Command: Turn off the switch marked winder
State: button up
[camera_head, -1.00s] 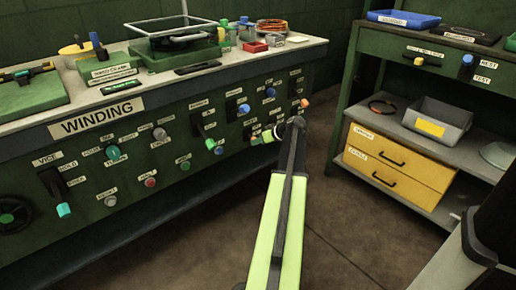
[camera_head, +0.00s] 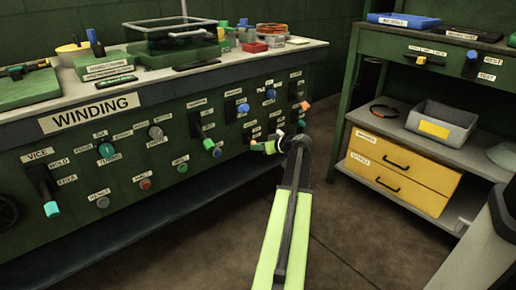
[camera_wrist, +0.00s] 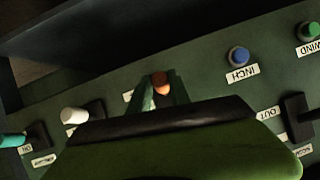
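The WINDING panel (camera_head: 128,150) carries several knobs and lever switches. I cannot read the word winder on any label, so I cannot tell which switch bears it. My gripper (camera_head: 268,145) is close to the right part of the panel front. In the wrist view my gripper's two green fingers (camera_wrist: 162,92) stand apart, with an orange-brown knob (camera_wrist: 160,78) between or just beyond their tips. I cannot tell whether they touch it. A teal-ended lever (camera_wrist: 12,140) by an ON label is at the left. A black switch (camera_wrist: 299,118) by an OUT label is at the right.
A white knob (camera_wrist: 75,115), a blue INCH button (camera_wrist: 239,56) and a green WIND button (camera_wrist: 309,30) are near my gripper. An orange-ended lever (camera_head: 304,105) is at the panel's right. A shelf unit with yellow drawers (camera_head: 400,172) stands right; floor between is clear.

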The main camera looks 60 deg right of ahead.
jog(key=o, duration=0.5)
jog(key=shift+w, duration=0.1)
jog(key=shift+c, duration=0.2)
jog(key=p+v, duration=0.7)
jog(key=v, duration=1)
jog(key=shift+a+p, duration=0.15)
jog(key=shift+p, duration=0.15)
jog(key=shift+s, duration=0.3)
